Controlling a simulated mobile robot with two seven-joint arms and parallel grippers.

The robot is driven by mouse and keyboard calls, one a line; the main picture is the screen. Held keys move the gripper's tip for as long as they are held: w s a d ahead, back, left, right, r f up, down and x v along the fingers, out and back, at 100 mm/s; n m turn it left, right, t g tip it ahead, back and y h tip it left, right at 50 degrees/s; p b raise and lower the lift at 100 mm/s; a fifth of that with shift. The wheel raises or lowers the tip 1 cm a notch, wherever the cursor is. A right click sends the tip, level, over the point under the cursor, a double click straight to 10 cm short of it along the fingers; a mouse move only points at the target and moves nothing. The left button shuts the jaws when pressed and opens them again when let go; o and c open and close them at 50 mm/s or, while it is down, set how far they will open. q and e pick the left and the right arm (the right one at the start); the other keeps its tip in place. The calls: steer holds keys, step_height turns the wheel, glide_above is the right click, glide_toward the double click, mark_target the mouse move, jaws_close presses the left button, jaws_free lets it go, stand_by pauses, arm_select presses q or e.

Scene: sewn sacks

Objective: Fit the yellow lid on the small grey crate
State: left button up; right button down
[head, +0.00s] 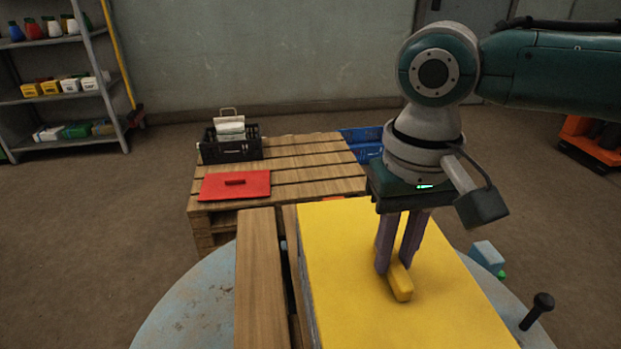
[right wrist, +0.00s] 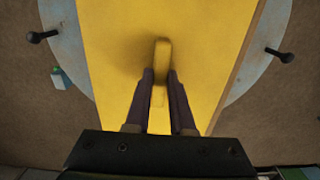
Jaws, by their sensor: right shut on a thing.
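The yellow lid (head: 345,265) is a large flat panel with a raised yellow bar handle (head: 401,283), in the front middle of the head view. My right gripper (head: 391,268) points down with its purple fingers shut on the handle. In the right wrist view the lid (right wrist: 110,50) fills the middle, and the handle (right wrist: 162,60) runs between the fingers (right wrist: 160,77). A thin greyish strip shows under the lid's left edge in the head view. I cannot tell whether it is the small grey crate, or whether the lid rests on it. My left gripper is out of view.
A round blue-grey table (head: 185,308) lies below, with wooden boards (head: 262,280) left of the lid and a black knob (head: 543,301) at right. Behind stands a pallet (head: 305,162) with a red lid (head: 215,187) and a black crate (head: 230,151). Shelves (head: 60,95) stand far left.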

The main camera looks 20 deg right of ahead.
steer(key=shift+f, duration=0.25)
steer(key=shift+f, duration=0.15)
steer(key=c, duration=0.8)
jaws_free()
steer(key=shift+o, duration=0.2)
